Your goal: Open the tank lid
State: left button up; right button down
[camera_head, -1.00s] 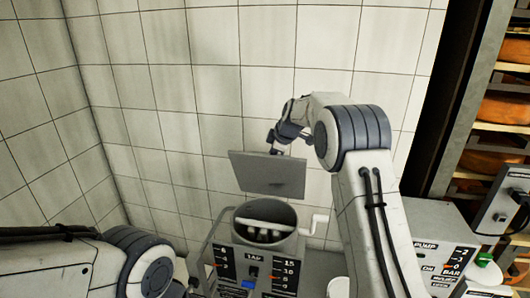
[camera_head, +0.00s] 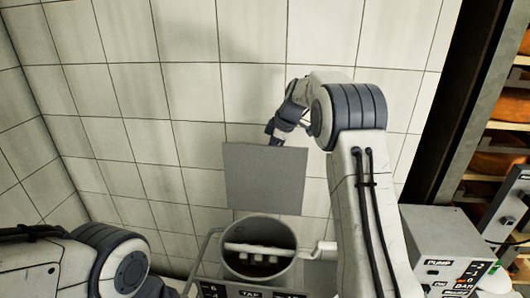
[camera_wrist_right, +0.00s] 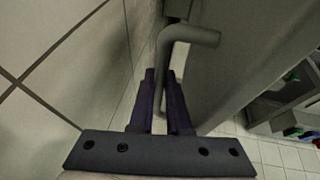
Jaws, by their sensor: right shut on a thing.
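The grey square tank lid (camera_head: 265,180) stands nearly upright above the back of the tank in the head view. The round grey tank (camera_head: 258,275) below it is uncovered, with a pale bar with legs inside. My right gripper (camera_head: 276,134) is behind the lid's top edge, its fingertips partly hidden. In the right wrist view my right gripper (camera_wrist_right: 162,105) is shut on the bent lid handle (camera_wrist_right: 184,36), which joins the lid's grey face (camera_wrist_right: 235,70). My left arm shows at the lower left of the head view, but its gripper is out of view.
A tiled wall (camera_head: 180,90) stands close behind the lid. A grey pump box (camera_head: 445,245) is at the right, with a shelf of cheese wheels (camera_head: 492,165) beyond it. A white pipe (camera_head: 325,247) is beside the tank.

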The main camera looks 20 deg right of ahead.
jog(key=c, duration=1.2)
grip_release()
jog(key=shift+o, duration=0.2)
jog(key=shift+r, duration=0.1)
jog(key=shift+s+d+r, duration=0.15)
jog(key=shift+r, duration=0.05)
jog(key=b+v, duration=0.2)
jog(key=v, duration=0.8)
jog(key=shift+b, duration=0.35)
jog(key=shift+f, duration=0.15)
